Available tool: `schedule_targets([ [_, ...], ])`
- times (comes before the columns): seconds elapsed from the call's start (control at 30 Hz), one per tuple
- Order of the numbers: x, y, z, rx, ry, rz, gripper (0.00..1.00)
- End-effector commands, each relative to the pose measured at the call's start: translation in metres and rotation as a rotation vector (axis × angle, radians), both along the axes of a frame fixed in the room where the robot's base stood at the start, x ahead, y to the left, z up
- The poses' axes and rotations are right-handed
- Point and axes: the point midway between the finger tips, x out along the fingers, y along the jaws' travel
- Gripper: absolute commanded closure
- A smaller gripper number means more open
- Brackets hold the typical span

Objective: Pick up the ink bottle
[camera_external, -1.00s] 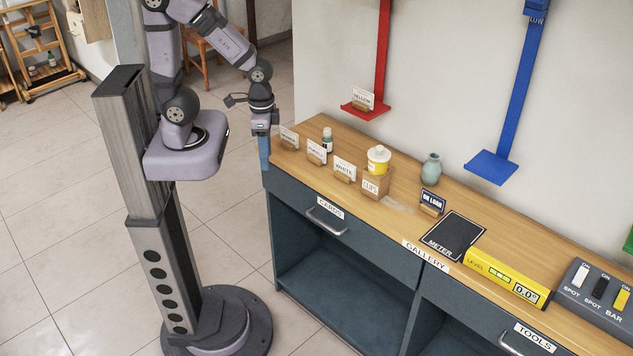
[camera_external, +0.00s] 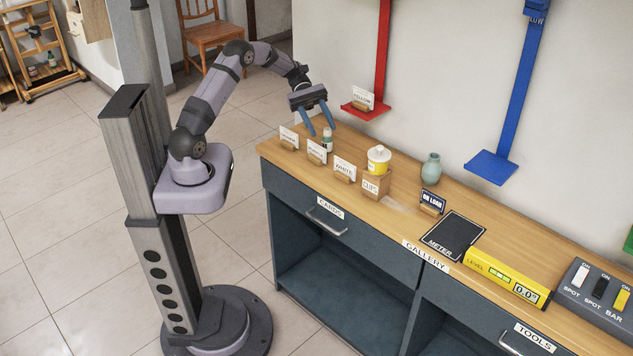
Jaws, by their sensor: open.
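A small bottle with a green top and a white label (camera_external: 327,143), which looks like the ink bottle, stands upright on the wooden counter near its left end, behind the small name cards. My gripper (camera_external: 321,132) is open, with its two blue fingers pointing down over the bottle. One finger is left of the bottle's top and the other is close to its right or far side. I cannot tell whether a finger touches it. Nothing is held.
Several cards in wooden holders, one reading WHITE (camera_external: 345,168), line the counter's front edge. A blue-green vase (camera_external: 431,169) stands further right. A red shelf (camera_external: 366,111) is on the wall behind.

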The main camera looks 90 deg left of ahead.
Motion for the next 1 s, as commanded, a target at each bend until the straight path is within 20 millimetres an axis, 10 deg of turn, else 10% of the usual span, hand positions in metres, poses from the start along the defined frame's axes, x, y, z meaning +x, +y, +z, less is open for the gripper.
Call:
schedule_targets([
  [0.17,-0.003,0.045,-0.014,-0.185,-0.028,0.104,0.57],
  [1.0,0.018,0.027,-0.036,-0.399,0.006,0.108,0.57],
])
